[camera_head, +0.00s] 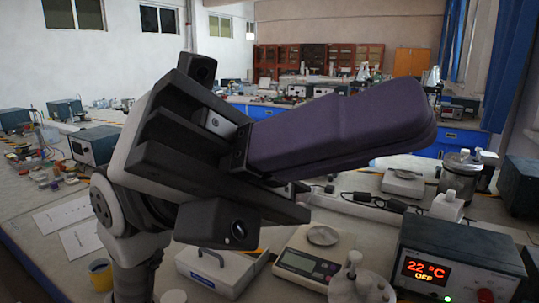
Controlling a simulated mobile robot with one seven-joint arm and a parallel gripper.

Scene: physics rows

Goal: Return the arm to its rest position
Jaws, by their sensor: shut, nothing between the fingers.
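My gripper (422,112) fills the middle of the head view, raised above the bench and close to the camera. Its long purple fingers lie together, shut with nothing between them, and point up and to the right. The dark gripper body (185,150) is on the left, joined to my arm (130,235), which rises from the lower left. The gripper hides part of the bench and room behind it.
On the bench (30,225) below stand a digital scale (308,262), a heater box (455,265) reading 22 °C, a glass-like vessel (460,175) and a yellow cup (101,272). Paper sheets (65,215) lie at left. More benches with instruments stand behind.

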